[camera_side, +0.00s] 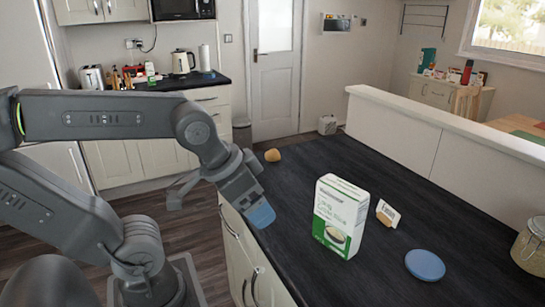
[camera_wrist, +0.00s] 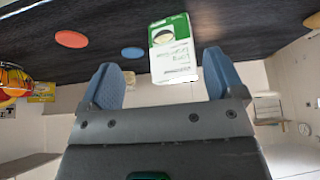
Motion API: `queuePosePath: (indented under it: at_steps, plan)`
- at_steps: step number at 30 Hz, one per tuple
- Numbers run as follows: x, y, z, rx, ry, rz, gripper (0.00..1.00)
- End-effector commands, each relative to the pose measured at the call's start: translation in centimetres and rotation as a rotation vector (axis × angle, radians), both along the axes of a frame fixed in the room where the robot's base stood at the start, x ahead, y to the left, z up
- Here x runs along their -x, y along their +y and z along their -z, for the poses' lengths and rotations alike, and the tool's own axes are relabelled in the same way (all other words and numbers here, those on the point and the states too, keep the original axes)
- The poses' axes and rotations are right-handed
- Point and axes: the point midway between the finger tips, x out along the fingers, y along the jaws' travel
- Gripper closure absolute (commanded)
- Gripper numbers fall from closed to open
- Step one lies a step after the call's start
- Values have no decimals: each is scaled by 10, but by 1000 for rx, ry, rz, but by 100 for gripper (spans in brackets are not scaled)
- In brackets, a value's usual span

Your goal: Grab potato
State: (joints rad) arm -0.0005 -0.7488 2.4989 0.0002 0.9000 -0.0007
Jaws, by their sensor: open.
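The potato (camera_side: 272,155), small and yellowish brown, lies near the far left corner of the dark worktop in the side view. The white and green box shows beyond the gap.
The upright box (camera_side: 341,217) stands on the worktop (camera_side: 330,160) right of my gripper. A small card (camera_side: 387,213), a blue disc (camera_side: 425,265) and a jar (camera_side: 530,248) are farther right. An orange-red disc (camera_wrist: 71,39) shows in the wrist view. Worktop around the potato looks clear.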

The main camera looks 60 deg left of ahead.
Motion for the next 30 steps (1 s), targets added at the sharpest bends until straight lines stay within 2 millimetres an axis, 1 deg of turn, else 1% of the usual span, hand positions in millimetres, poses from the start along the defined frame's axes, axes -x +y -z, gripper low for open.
queuePosePath:
  at_steps: [2, 5, 8, 9, 11, 12, 14, 15, 17, 18, 20, 21, 23, 24, 26, 27, 30]
  plan:
    - [-6, 3, -4, 1, 2, -20, 12]
    - [-27, 15, -13, 2, 11, -85, 12]
    - [-62, 37, -27, 7, 24, -195, 12]
    - [-78, 49, -32, 8, 30, -248, 12]
    - [-103, 70, -37, 12, 36, -327, 12]
    - [-118, 85, -39, 14, 40, -379, 12]
    - [-141, 110, -41, 16, 45, -459, 12]
    - [-156, 127, -40, 20, 48, -511, 12]
    - [-176, 155, -38, 21, 52, -589, 12]
    - [-189, 175, -35, 25, 55, -641, 12]
    - [-205, 207, -27, 27, 59, -720, 12]
    - [-215, 229, -21, 29, 61, -772, 12]
    - [-228, 262, -10, 32, 64, -850, 12]
    - [-234, 285, -2, 33, 65, -899, 12]
    - [-241, 316, 11, 37, 65, -968, 12]
    - [-244, 335, 20, 36, 67, -1011, 12]
    - [-247, 374, 39, 41, 65, -1097, 12]
